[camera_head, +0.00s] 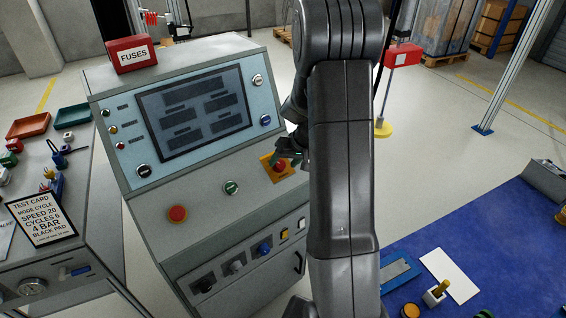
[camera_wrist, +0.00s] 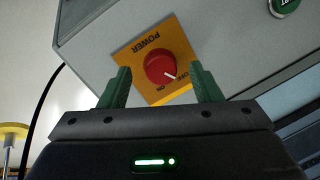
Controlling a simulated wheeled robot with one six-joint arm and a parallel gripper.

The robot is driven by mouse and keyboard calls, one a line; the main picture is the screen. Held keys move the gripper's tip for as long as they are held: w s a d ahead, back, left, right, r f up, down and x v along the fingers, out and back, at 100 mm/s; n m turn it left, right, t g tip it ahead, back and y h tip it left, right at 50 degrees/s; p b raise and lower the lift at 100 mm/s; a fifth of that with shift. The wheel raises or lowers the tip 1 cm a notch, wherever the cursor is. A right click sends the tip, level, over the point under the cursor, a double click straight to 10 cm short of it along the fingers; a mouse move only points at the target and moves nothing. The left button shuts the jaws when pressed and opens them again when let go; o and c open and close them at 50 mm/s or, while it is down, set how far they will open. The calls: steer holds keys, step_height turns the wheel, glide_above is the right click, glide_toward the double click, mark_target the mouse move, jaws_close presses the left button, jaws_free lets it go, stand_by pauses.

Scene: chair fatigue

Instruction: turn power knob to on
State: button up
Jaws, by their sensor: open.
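The red power knob (camera_wrist: 161,69) sits on a yellow plate (camera_wrist: 128,57) marked POWER, OFF and ON. The plate appears upside down in the wrist view. The knob's white pointer line lies near the OFF and ON lettering; I cannot tell exactly which mark it points to. My gripper (camera_wrist: 161,88) is open, its green fingers on either side of the knob and apart from it. In the head view the knob (camera_head: 280,167) is at the right end of the console's sloped panel, with my gripper (camera_head: 287,158) just over it, partly hidden by my arm.
The grey console (camera_head: 140,205) carries a dark screen (camera_head: 195,112), a green button (camera_head: 232,188) and a red button (camera_head: 177,213). A red FUSES box (camera_head: 131,54) stands on top. A blue-topped table (camera_head: 480,235) is at the right. A side table with a test card (camera_head: 42,217) is at the left.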

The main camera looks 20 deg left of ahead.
steer(key=shift+w+a+f, duration=0.15)
steer(key=shift+a+f, duration=0.05)
steer(key=shift+f, duration=0.2)
steer(key=shift+a+f, duration=0.25)
steer(key=shift+f, duration=0.15)
steer(key=c, duration=1)
